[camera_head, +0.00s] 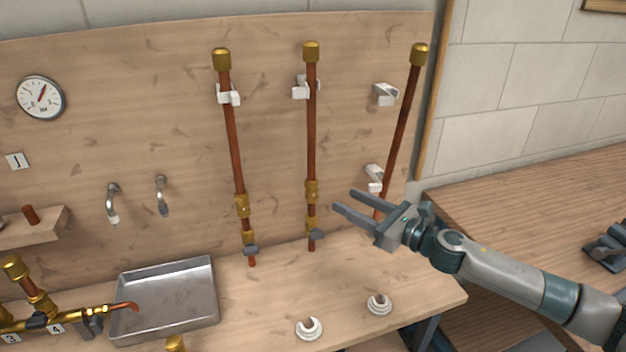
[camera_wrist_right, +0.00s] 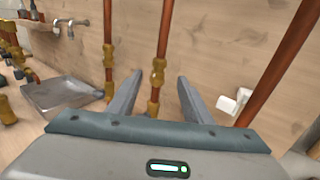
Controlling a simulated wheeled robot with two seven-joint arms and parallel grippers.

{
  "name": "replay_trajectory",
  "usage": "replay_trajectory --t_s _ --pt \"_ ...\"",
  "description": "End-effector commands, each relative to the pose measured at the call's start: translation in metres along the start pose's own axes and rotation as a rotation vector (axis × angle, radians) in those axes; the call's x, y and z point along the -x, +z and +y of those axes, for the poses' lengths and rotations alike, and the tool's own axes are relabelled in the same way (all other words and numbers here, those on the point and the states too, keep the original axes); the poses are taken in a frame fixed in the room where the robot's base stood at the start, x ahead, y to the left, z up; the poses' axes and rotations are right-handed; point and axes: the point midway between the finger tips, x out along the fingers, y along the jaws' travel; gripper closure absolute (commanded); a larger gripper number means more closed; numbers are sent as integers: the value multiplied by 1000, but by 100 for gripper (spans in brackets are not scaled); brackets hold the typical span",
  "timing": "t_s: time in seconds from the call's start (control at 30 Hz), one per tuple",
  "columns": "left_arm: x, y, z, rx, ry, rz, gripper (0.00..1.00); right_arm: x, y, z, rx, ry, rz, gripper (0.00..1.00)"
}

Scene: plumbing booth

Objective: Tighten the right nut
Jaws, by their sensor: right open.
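Three copper pipes with brass caps stand along the wooden back panel. The left pipe (camera_head: 235,150) and the middle pipe (camera_head: 311,130) each carry brass nuts low down, among them the middle pipe's upper nut (camera_head: 311,191) and lower nut (camera_head: 312,224). The right pipe (camera_head: 403,125) leans and shows no nut; its lower end is hidden behind my gripper. My right gripper (camera_head: 344,201) is open and empty, its fingers pointing at the middle pipe from the right, apart from it. In the right wrist view the middle pipe's nut (camera_wrist_right: 158,73) appears between the fingertips. My left gripper is out of view.
White clips (camera_head: 385,94) hold or flank the pipes. A metal tray (camera_head: 165,300) and brass pipework (camera_head: 40,300) are at lower left. The table between pipes and rings is clear.

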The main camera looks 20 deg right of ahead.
Motion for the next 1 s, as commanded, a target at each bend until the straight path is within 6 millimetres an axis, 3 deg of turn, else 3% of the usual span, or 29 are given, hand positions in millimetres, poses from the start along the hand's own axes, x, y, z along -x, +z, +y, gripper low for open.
replay_trajectory --t_s 0.07,0.6,0.8,1.0 --pt "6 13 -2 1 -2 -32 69 -12 4 0 -1 1 -2 55" --pt "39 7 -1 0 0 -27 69 -105 3 1 -1 0 0 55" --pt "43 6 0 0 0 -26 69 -122 1 1 0 1 1 55" --pt "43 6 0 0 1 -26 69 -126 0 1 1 1 1 55"
